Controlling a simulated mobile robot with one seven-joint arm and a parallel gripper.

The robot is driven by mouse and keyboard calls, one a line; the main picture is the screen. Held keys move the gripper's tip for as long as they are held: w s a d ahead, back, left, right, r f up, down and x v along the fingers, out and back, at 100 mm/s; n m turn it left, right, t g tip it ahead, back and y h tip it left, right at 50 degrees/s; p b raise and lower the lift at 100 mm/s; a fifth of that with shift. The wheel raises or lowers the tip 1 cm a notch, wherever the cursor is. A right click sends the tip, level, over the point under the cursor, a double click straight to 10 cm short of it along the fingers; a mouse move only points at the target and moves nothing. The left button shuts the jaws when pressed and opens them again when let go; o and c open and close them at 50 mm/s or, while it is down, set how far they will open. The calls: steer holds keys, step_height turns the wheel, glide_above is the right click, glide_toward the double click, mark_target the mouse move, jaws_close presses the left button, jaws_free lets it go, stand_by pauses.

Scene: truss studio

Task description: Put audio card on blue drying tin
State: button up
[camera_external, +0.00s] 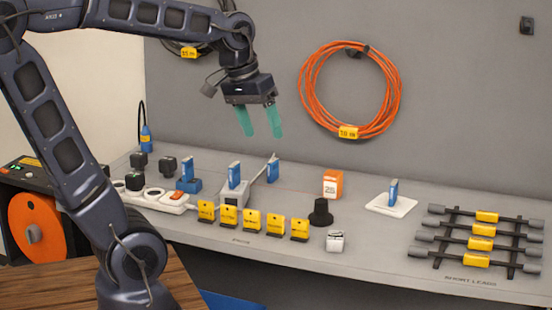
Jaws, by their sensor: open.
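My gripper (262,134) is open and empty, its teal fingers pointing down in the air above the bench. Several blue upright cards stand below and around it: one in a low blue holder (193,185), one (234,175) at a grey box, one (273,169) behind that box, and one (393,192) on a white pad at the right. I cannot tell which card is the audio card, as their labels are too small to read. The low blue holder may be the blue drying tin; its card (187,167) stands in it.
Several yellow tags (252,221) line the bench front. A black knob-shaped thing (321,213), an orange-white box (332,184) and a white cube (335,241) stand mid-bench. A power strip (157,199) lies left, a rack of black leads (482,240) right. An orange cable coil (349,91) hangs behind.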

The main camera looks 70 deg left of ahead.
steer(key=s+d+f+m+t+y, duration=0.1)
steer(key=s+d+m, duration=0.4)
steer(key=s+d, duration=0.2)
steer(key=shift+f, duration=0.3)
